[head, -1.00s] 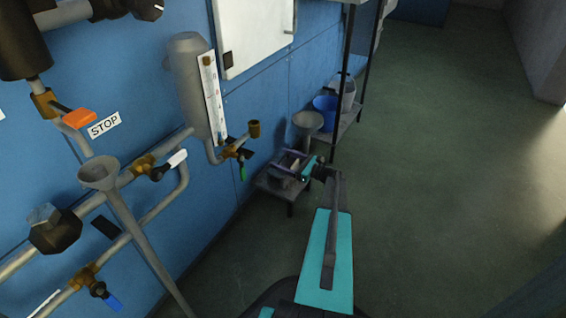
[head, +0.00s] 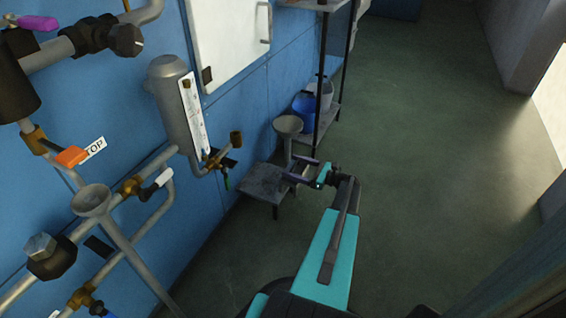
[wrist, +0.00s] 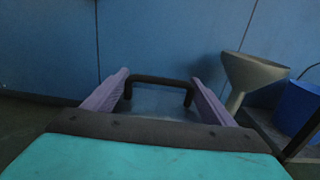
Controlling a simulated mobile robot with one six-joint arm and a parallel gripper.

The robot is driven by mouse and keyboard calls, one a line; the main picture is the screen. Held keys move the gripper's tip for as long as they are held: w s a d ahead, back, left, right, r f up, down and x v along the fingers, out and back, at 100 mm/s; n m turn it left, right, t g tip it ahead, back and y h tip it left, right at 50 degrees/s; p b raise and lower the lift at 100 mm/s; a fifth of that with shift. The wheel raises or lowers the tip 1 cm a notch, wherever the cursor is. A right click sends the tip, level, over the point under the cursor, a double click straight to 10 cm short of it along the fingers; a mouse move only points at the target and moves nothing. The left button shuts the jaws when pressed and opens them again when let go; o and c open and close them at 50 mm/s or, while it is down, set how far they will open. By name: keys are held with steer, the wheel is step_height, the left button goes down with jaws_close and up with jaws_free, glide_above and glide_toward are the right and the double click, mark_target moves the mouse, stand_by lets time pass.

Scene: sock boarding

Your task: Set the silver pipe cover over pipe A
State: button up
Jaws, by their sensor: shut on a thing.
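My gripper (head: 301,171) is at the right of the low stand in the head view, beside the far funnel-topped pipe. In the wrist view its purple fingers (wrist: 160,80) are on either side of a dark bar handle, shut on it. Below the handle is a dull silver surface, the silver pipe cover (wrist: 163,104); most of it is hidden by my gripper. Two funnel-topped grey pipes show: a near one (head: 92,202) at left and a far one (head: 288,125), also in the wrist view (wrist: 250,75). I see no label telling which is pipe A.
The low dark stand (head: 262,184) by the wall has a bare top. A shelf rack (head: 322,112) holds a blue bucket (head: 304,107) and a pale bucket. Valves and pipes line the blue wall at left. The floor at right is clear.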

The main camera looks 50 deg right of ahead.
steer(key=shift+v, duration=1.1)
steer(key=shift+r, duration=0.1)
